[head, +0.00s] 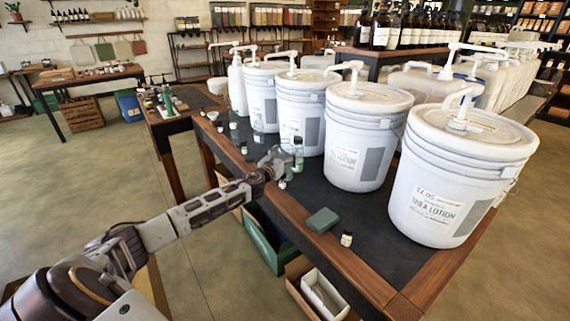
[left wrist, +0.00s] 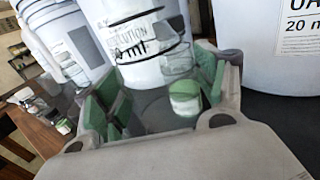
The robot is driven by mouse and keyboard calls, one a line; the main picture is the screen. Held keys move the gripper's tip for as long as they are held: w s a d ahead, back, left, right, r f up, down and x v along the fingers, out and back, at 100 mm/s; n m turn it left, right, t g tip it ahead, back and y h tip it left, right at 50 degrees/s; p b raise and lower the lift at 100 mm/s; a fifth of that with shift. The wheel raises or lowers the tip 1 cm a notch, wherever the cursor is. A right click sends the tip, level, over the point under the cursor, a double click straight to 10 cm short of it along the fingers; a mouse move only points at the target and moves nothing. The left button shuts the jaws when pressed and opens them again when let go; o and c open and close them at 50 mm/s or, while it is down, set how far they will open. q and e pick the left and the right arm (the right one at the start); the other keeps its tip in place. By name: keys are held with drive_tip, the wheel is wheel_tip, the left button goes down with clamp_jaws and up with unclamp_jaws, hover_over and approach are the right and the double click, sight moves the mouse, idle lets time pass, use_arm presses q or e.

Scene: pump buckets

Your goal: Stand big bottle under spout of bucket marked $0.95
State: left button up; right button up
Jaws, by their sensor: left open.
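White pump buckets stand in a row on the dark table: the nearest (head: 455,180) reads "SHEA LOTION" with a price like 1.05, then a second (head: 362,140) marked "LOTION", and a third (head: 298,115). I cannot read $0.95 on any. My left gripper (head: 277,158) is open near the table's left edge, beside a clear bottle with green (head: 298,155); I cannot tell if this is the big bottle. In the left wrist view, the open green-padded fingers (left wrist: 158,95) face a bucket (left wrist: 145,65), with a small green-and-white jar (left wrist: 185,98) between them. My right gripper is not seen.
Crates (head: 325,293) sit below. The strip before the nearer buckets is mostly clear.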

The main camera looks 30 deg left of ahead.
sight(283, 140)
use_arm(q)
drive_tip(key=shift+c, duration=0.5)
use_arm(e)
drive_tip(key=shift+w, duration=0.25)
use_arm(q)
drive_tip(key=c, duration=0.8)
drive_tip(key=shift+r, duration=0.25)
drive_tip(key=shift+r+p, duration=0.3)
drive_tip(key=shift+r, duration=0.1)
wheel_tip(283, 140, up, 6)
drive_tip(key=shift+f+p, duration=0.1)
drive_tip(key=shift+p, duration=1.15)
wheel_tip(283, 140, up, 11)
drive_tip(key=p, duration=0.3)
drive_tip(key=shift+p, duration=0.4)
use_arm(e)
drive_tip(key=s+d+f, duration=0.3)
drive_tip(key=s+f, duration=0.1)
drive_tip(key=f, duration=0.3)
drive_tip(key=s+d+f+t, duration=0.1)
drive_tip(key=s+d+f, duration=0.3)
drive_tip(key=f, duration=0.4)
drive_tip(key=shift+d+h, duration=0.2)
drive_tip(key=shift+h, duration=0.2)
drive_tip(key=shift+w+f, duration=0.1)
